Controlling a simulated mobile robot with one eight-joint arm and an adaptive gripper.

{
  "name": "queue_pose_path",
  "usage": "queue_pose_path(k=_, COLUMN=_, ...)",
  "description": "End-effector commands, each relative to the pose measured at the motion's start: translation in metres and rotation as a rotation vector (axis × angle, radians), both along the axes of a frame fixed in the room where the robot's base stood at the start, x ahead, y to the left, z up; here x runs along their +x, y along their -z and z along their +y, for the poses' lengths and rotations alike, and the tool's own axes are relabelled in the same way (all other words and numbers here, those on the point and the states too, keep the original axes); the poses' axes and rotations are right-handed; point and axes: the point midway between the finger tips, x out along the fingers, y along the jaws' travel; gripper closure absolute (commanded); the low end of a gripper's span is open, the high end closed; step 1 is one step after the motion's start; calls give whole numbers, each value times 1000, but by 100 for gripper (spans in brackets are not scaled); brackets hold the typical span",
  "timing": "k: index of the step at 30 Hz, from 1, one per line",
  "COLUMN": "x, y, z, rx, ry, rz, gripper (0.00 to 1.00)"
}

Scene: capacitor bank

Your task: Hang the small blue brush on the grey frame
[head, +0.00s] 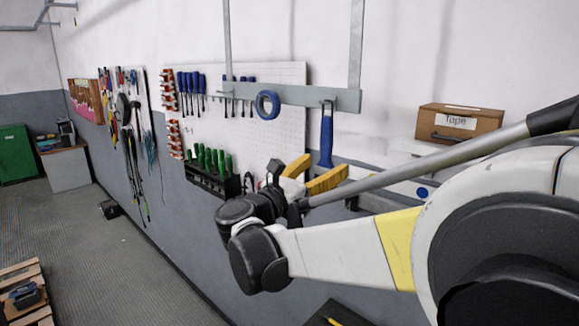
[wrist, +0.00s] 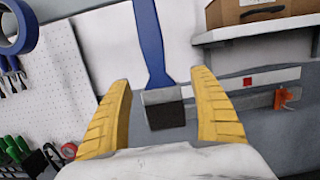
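The small blue brush (head: 327,135) hangs upright at the right part of the grey frame's (head: 295,97) lower bar, its top end at the bar in the head view. In the wrist view the blue brush handle (wrist: 151,40) runs down to a grey ferrule and dark bristles. My gripper (head: 327,164) is just below the bar, its yellow fingers spread near the brush's lower end. In the wrist view my gripper (wrist: 162,78) is open, with the brush between the fingers in the picture and no finger touching it visibly. The bristle end is hidden in the head view.
A blue tape roll (head: 267,105) hangs on the bar left of the brush. A white pegboard (head: 285,135) with screwdrivers is behind. A cardboard box (head: 460,121) marked "Tape" sits on a shelf to the right. An orange clip (wrist: 287,97) shows at right.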

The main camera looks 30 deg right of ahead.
Motion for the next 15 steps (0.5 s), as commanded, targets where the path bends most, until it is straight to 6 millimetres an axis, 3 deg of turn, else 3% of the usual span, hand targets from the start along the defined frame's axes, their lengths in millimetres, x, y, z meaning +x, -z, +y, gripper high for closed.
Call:
queue_pose_path(k=8, x=-3, y=2, z=10, rx=0, ry=-2, rz=-1, gripper=27)
queue_pose_path(k=15, x=-19, y=11, z=57, rx=1, ry=-6, rz=0, gripper=27)
